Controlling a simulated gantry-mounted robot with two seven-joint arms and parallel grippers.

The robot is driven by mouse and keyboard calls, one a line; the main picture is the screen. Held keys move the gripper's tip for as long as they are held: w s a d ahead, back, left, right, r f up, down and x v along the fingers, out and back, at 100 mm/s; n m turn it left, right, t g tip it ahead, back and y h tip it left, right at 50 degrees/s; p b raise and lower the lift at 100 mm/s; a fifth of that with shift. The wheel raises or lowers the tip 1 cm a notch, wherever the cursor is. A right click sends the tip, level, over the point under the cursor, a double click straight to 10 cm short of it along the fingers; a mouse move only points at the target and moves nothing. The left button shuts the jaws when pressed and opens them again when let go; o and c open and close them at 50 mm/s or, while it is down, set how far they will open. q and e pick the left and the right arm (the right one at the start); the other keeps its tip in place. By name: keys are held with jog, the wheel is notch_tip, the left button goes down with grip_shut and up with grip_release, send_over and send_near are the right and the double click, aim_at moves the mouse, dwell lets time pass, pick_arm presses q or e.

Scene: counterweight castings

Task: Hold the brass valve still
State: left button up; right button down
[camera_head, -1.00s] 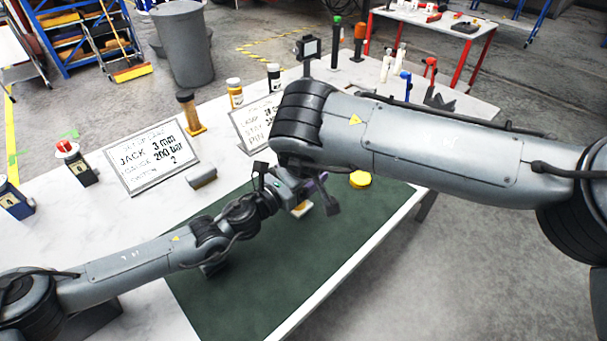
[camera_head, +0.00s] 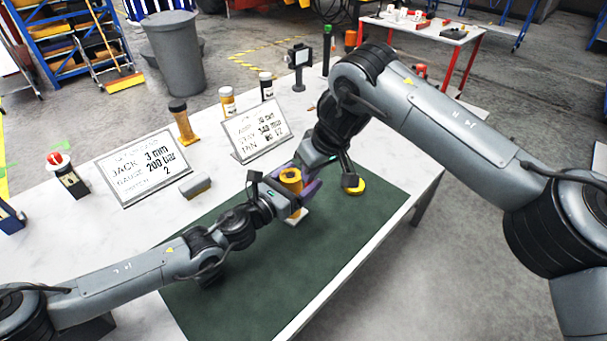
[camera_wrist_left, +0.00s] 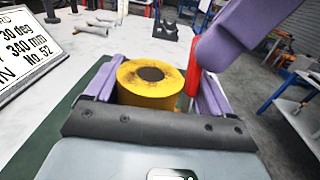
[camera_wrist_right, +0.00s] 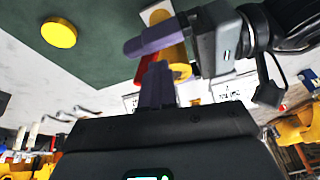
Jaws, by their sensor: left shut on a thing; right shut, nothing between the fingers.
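The brass valve (camera_head: 291,179) is a yellow-brass cylinder with a dark round top, standing upright at the mat's far part. My left gripper (camera_head: 290,192) is shut around it, and the left wrist view shows the valve (camera_wrist_left: 150,83) between its purple fingers. My right gripper (camera_head: 313,187) is close beside the valve on its right. In the right wrist view its purple fingers (camera_wrist_right: 156,84) are together, pointing toward the valve (camera_wrist_right: 178,57), with nothing between them. A red upright part (camera_wrist_left: 193,72) shows beside the valve, below the right fingers; whether they touch it is unclear.
A yellow disc (camera_head: 353,186) lies right of the grippers on the green mat (camera_head: 262,270). Sign boards (camera_head: 143,167) and (camera_head: 256,130), a grey block (camera_head: 195,186) and several bottles stand behind. The near mat is free.

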jog(key=shift+w+d+f, duration=0.2)
jog(key=shift+w+d, duration=0.25)
jog(key=shift+d, duration=0.15)
jog(key=shift+w+d+f, duration=0.2)
jog(key=shift+w+d, duration=0.2)
jog(key=shift+d, duration=0.3)
jog(key=shift+f, duration=0.1)
jog(key=shift+s+a+f, duration=0.35)
jog(key=shift+s+a, duration=0.35)
jog(key=shift+a, duration=0.15)
jog(key=shift+a+r, duration=0.1)
jog(key=d+r, duration=0.4)
jog(key=r, duration=0.5)
jog(key=shift+s+d+r, duration=0.2)
jog(key=shift+s+d, duration=0.15)
jog(key=shift+s, duration=0.1)
